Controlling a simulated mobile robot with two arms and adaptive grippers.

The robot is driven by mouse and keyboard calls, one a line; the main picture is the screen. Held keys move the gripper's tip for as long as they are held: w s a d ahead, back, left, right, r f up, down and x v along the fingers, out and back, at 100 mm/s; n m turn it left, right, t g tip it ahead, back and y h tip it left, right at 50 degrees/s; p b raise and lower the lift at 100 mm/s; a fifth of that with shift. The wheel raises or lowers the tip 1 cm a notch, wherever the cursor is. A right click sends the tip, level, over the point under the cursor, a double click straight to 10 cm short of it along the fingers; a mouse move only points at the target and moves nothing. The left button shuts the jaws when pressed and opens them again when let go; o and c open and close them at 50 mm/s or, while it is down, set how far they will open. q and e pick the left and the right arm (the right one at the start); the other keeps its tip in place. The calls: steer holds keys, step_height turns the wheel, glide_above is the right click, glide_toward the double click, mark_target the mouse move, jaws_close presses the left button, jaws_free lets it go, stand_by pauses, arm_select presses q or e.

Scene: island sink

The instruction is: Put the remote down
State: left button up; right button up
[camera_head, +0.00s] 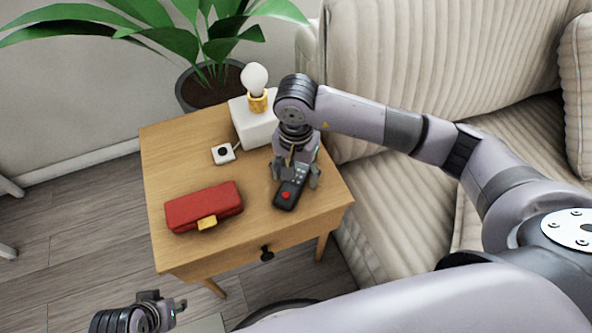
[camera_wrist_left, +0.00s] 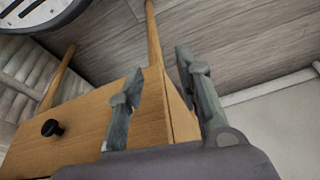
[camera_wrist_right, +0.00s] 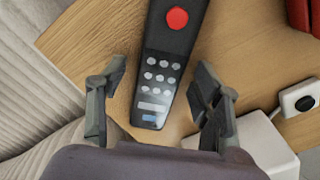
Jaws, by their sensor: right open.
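The dark remote (camera_head: 288,192), with a red button and several light keys, lies on the wooden side table (camera_head: 180,260) near its right edge. My right gripper (camera_head: 295,181) is over the remote's upper end, with its fingers on either side. In the right wrist view the remote (camera_wrist_right: 168,60) lies between the open fingers of the gripper (camera_wrist_right: 160,105), with gaps on both sides. My left gripper (camera_head: 177,305) is low in front of the table, at the bottom left of the head view. Its fingers (camera_wrist_left: 160,95) are apart and empty.
A red case (camera_head: 203,207) with a yellow clasp lies at the table's left front. A small white device (camera_head: 223,154) and a bulb lamp with a white base (camera_head: 255,122) stand behind. A sofa (camera_head: 400,60) borders the right; a potted plant (camera_head: 212,88) is behind.

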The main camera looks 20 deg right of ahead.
arm_select(q)
step_height(320, 180, down, 6)
steer(key=p, duration=0.1)
steer(key=shift+w+d+f, duration=0.15)
steer(key=shift+f, duration=0.1)
arm_select(e)
step_height(320, 180, up, 12)
